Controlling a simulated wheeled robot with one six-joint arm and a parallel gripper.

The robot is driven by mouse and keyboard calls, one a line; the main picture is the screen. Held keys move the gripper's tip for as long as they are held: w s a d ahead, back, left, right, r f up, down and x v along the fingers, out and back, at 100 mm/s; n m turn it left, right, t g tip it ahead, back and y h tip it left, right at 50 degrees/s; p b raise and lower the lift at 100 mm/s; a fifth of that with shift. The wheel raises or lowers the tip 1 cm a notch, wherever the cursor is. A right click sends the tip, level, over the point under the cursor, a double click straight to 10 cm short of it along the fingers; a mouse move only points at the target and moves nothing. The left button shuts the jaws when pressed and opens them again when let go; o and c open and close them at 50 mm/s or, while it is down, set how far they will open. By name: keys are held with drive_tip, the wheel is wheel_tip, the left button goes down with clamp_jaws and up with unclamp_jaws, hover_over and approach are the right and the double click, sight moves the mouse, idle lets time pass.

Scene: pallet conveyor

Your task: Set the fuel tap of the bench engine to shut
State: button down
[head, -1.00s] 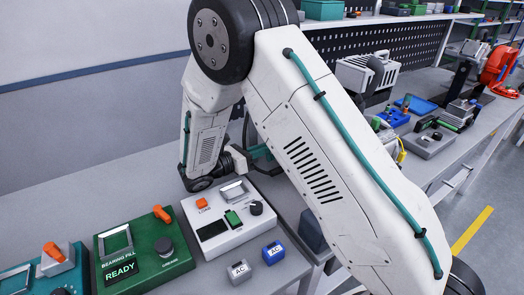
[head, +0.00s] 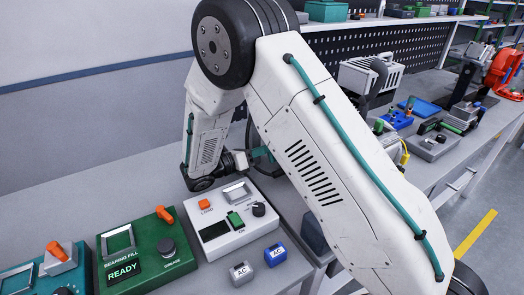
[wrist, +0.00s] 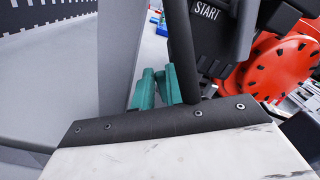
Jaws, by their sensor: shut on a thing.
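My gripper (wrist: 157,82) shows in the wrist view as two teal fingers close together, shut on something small. What is between the tips is mostly hidden; by its place beside the engine it seems to be the fuel tap. A dark engine part marked START (wrist: 208,14) is just right of the fingers, with an orange-red disc with holes (wrist: 272,70) beyond it.
On the near bench are a white panel (head: 258,227) with a knob, a green bearing fill box (head: 172,262), and a grey (head: 241,272) and a blue AC block (head: 275,255). A ribbed grey machine (head: 366,80) and a red machine (head: 502,72) stand farther right.

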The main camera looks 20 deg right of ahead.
drive_tip(key=c, duration=1.4)
unclamp_jaws()
drive_tip(key=shift+c, duration=0.2)
drive_tip(key=shift+r+m, duration=0.1)
drive_tip(key=shift+m, duration=0.2)
